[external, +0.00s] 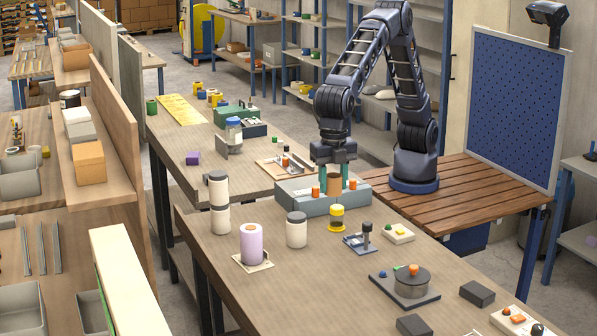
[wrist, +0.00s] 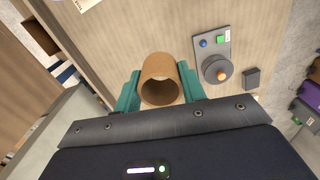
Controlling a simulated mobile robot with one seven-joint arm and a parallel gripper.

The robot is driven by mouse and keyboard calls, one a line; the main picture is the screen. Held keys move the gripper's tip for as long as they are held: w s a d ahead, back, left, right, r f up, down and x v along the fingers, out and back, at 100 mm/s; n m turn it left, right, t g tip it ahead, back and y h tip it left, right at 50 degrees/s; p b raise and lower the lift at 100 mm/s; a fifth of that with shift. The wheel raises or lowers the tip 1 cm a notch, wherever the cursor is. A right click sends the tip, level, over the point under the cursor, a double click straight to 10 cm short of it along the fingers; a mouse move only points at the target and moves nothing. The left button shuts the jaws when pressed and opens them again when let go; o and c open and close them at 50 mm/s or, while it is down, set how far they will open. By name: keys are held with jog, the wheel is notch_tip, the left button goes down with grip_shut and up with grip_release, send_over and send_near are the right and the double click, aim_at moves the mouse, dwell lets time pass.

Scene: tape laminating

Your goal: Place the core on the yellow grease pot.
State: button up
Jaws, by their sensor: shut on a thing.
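The core (external: 334,185) is a short brown cardboard tube. My gripper (external: 334,183) is shut on it, with a green finger on each side. In the wrist view the core (wrist: 160,82) sits between the green fingers, its open end facing the camera. The yellow grease pot (external: 336,222) stands on the table, with a yellow base and cap and a dark middle. In the external view the core appears just above the pot and apart from it; the exact depth between them is hard to tell. The pot is not visible in the wrist view.
A long grey block (external: 300,203) with orange parts stands behind the pot. A white jar (external: 296,232) is to the left, a small blue-based fixture (external: 361,242) to the right. A lilac roll (external: 252,244) and a round turntable (external: 411,281) stand farther out. The front table middle is clear.

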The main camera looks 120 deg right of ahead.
jog(key=s+d+r, duration=0.1)
jog(key=s+d, duration=0.2)
jog(key=d, duration=0.4)
jog(key=s+d+r, duration=0.2)
jog(key=s+d, duration=0.2)
jog(key=d, duration=0.4)
send_over(337, 206)
jog(key=shift+m, duration=0.4)
notch_tip(337, 206, down, 21)
jog(key=shift+a+r, duration=0.1)
jog(key=shift+r, duration=0.1)
jog(key=o, duration=0.9)
jog(key=shift+f, duration=0.1)
jog(key=shift+o, duration=0.2)
